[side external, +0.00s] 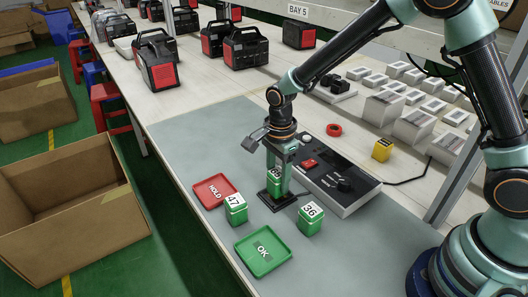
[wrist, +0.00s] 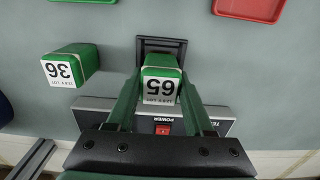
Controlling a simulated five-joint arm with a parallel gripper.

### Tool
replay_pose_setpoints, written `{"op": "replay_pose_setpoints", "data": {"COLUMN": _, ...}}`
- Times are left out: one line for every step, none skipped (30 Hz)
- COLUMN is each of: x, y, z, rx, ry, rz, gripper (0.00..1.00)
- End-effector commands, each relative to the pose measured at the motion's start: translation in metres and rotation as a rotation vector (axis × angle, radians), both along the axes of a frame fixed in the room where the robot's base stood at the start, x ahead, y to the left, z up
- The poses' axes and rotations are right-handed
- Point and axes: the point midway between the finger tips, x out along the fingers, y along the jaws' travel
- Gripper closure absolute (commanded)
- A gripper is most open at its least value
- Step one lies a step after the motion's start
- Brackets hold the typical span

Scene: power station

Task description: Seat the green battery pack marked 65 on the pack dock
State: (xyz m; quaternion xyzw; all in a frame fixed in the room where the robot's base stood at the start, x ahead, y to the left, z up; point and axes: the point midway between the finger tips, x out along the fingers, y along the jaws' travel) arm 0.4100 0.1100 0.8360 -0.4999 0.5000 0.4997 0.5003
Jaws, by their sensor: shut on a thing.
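The green battery pack marked 65 (wrist: 160,86) is between the fingers of my gripper (wrist: 158,100), which is shut on it. In the side view the pack (side external: 275,186) stands upright at the black pack dock (side external: 278,202), with my gripper (side external: 279,168) around its upper part. The dock (wrist: 160,43) also shows just beyond the pack in the wrist view. The pack appears to be in or just above the dock; its underside is hidden, so I cannot tell whether it is fully down.
Green packs marked 47 (side external: 236,209) and 36 (side external: 310,219) stand close to the dock. A red HOLD tray (side external: 214,191) and a green OK tray (side external: 263,250) lie on the grey mat. The tester box (side external: 335,178) with a red switch is right behind the dock.

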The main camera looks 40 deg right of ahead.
Motion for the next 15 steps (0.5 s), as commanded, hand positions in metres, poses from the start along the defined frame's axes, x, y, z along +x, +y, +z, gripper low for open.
{"op": "replay_pose_setpoints", "data": {"x": 0.0002, "y": 0.0, "z": -0.0004, "rx": 0.0, "ry": 0.0, "rz": 0.0, "gripper": 1.0}}
{"op": "replay_pose_setpoints", "data": {"x": 0.0001, "y": 0.0, "z": -0.0008, "rx": 0.0, "ry": 0.0, "rz": 0.0, "gripper": 1.0}}
{"op": "replay_pose_setpoints", "data": {"x": 0.0001, "y": 0.0, "z": -0.0014, "rx": 0.0, "ry": 0.0, "rz": 0.0, "gripper": 1.0}}
{"op": "replay_pose_setpoints", "data": {"x": 0.0001, "y": 0.0, "z": -0.0019, "rx": 0.0, "ry": 0.0, "rz": 0.0, "gripper": 1.0}}
{"op": "replay_pose_setpoints", "data": {"x": 0.0, "y": 0.0, "z": -0.0025, "rx": 0.0, "ry": 0.0, "rz": 0.0, "gripper": 1.0}}
{"op": "replay_pose_setpoints", "data": {"x": 0.0, "y": 0.0, "z": -0.0032, "rx": 0.0, "ry": 0.001, "rz": 0.0, "gripper": 1.0}}
{"op": "replay_pose_setpoints", "data": {"x": 0.0001, "y": 0.0, "z": -0.0038, "rx": 0.0, "ry": 0.001, "rz": 0.0, "gripper": 1.0}}
{"op": "replay_pose_setpoints", "data": {"x": 0.0001, "y": 0.0, "z": -0.0043, "rx": 0.0, "ry": 0.001, "rz": 0.0, "gripper": 1.0}}
{"op": "replay_pose_setpoints", "data": {"x": 0.0001, "y": 0.0, "z": -0.005, "rx": 0.0, "ry": 0.0, "rz": 0.0, "gripper": 1.0}}
{"op": "replay_pose_setpoints", "data": {"x": 0.0002, "y": 0.0, "z": -0.0055, "rx": 0.0, "ry": 0.0, "rz": 0.0, "gripper": 1.0}}
{"op": "replay_pose_setpoints", "data": {"x": 0.0002, "y": 0.0, "z": -0.0061, "rx": 0.0, "ry": 0.0, "rz": 0.0, "gripper": 1.0}}
{"op": "replay_pose_setpoints", "data": {"x": 0.0003, "y": 0.0001, "z": -0.0067, "rx": 0.0, "ry": 0.0, "rz": 0.0, "gripper": 1.0}}
{"op": "replay_pose_setpoints", "data": {"x": 0.0004, "y": 0.0001, "z": -0.0073, "rx": 0.0, "ry": -0.001, "rz": 0.0, "gripper": 1.0}}
{"op": "replay_pose_setpoints", "data": {"x": 0.0004, "y": 0.0001, "z": -0.0078, "rx": 0.0, "ry": -0.001, "rz": 0.0, "gripper": 1.0}}
{"op": "replay_pose_setpoints", "data": {"x": 0.0005, "y": 0.0001, "z": -0.0084, "rx": 0.0, "ry": -0.001, "rz": 0.0, "gripper": 1.0}}
